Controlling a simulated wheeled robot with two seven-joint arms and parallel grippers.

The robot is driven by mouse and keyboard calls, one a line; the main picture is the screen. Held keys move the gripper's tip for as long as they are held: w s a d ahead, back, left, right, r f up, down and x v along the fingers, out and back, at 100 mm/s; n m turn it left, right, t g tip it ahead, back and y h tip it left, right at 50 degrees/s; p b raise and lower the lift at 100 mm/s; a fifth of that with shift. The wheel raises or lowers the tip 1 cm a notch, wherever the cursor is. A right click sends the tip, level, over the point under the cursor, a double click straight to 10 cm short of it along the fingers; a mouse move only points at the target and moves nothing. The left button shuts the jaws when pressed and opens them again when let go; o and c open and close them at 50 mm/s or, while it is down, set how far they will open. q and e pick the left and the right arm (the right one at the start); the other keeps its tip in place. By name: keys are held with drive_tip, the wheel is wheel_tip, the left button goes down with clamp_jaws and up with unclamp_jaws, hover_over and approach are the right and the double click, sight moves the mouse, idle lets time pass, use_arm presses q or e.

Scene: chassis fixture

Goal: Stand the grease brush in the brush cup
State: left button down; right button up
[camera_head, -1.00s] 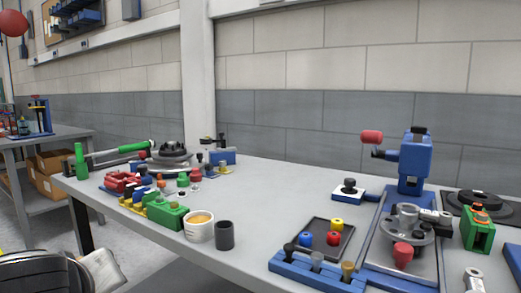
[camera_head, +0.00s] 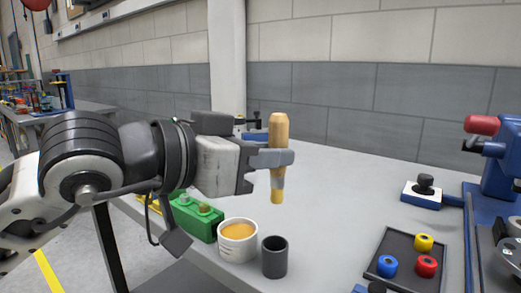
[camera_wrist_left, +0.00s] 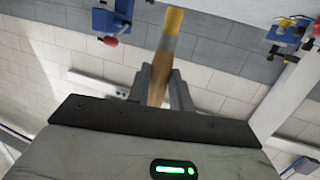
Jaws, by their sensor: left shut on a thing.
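My left gripper (camera_head: 277,158) is shut on the grease brush (camera_head: 279,133), which has a tan wooden handle, a grey band and a yellow tip. The brush is upright with its tip down, held in the air above the bench. In the left wrist view the brush (camera_wrist_left: 163,60) sits between the fingers (camera_wrist_left: 162,88). The brush cup (camera_head: 275,258), a dark grey open cylinder, stands on the bench below the brush tip, apart from it. A white tub of yellow-orange grease (camera_head: 238,241) stands just left of the cup. My right gripper is not in view.
A green block (camera_head: 195,216) stands left of the tub, partly behind my left arm. A dark tray (camera_head: 402,260) with red, blue and yellow pieces lies to the right. A blue fixture (camera_head: 500,170) stands at the far right. The middle of the bench is clear.

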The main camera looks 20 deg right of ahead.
sight(272, 185)
use_arm(q)
wheel_tip(272, 185, down, 3)
drive_tip(key=shift+s+b, duration=0.1)
drive_tip(key=shift+b, duration=0.35)
drive_tip(key=shift+f, duration=0.65)
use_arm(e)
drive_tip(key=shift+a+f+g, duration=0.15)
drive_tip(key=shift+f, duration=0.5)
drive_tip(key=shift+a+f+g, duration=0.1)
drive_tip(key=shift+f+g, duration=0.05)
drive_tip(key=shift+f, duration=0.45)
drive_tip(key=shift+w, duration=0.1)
use_arm(q)
drive_tip(key=shift+b, duration=0.35)
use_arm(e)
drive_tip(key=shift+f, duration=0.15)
use_arm(q)
drive_tip(key=shift+a+b, duration=0.1)
drive_tip(key=shift+b, duration=0.3)
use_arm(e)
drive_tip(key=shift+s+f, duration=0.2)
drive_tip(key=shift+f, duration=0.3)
